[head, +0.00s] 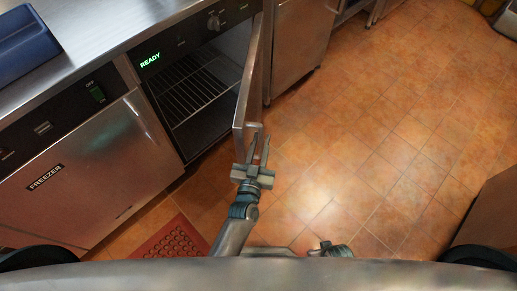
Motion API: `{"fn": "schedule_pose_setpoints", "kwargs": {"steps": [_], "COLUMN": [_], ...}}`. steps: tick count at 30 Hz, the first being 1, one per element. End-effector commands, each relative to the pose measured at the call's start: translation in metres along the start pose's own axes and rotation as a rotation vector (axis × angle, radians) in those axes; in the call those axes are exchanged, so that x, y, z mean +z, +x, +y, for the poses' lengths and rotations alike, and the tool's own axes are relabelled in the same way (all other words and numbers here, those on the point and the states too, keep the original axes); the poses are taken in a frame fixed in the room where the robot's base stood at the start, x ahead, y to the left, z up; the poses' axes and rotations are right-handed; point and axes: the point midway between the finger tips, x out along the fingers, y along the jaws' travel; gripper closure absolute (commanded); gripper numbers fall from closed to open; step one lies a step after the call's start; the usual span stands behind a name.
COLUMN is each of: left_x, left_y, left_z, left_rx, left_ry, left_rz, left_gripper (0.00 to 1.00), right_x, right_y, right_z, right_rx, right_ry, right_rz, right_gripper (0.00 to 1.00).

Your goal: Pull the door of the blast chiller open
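The blast chiller (183,45) has a black panel with a green READY display and a knob. Its steel door (251,80) stands wide open, swung out on its right side and seen nearly edge-on. The dark interior with wire racks (195,98) shows. My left gripper (259,138) is at the door's free near end, beside the handle. Its two fingers are apart, and I cannot tell whether they touch the handle. Of my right arm only a wrist part shows at the bottom edge; its gripper is out of view.
A closed freezer (85,165) stands left of the chiller. A blue bin (24,45) lies on the steel counter (95,25). A red perforated mat (172,242) is on the floor below. The tiled floor (380,130) to the right is clear, with a brown box-like edge (490,215) at far right.

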Motion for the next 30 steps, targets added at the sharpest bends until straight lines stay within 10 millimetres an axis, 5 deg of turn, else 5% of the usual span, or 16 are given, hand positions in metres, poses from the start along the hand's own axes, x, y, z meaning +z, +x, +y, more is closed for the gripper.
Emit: {"fn": "schedule_pose_setpoints", "kwargs": {"steps": [11, 30], "left_x": [0.001, 0.001], "left_y": [-0.030, -0.151], "left_z": [0.000, 0.000], "left_rx": [0.001, 0.001], "left_ry": [0.001, 0.000], "left_rz": [-0.002, -0.002], "left_gripper": [0.78, 0.78], "right_x": [-0.001, -0.012], "right_y": [0.000, -0.011], "right_z": [0.000, -0.002], "right_rx": [0.000, -0.001], "right_ry": [0.000, -0.001], "right_rz": [-0.001, 0.002], "right_gripper": [0.69, 0.69]}}
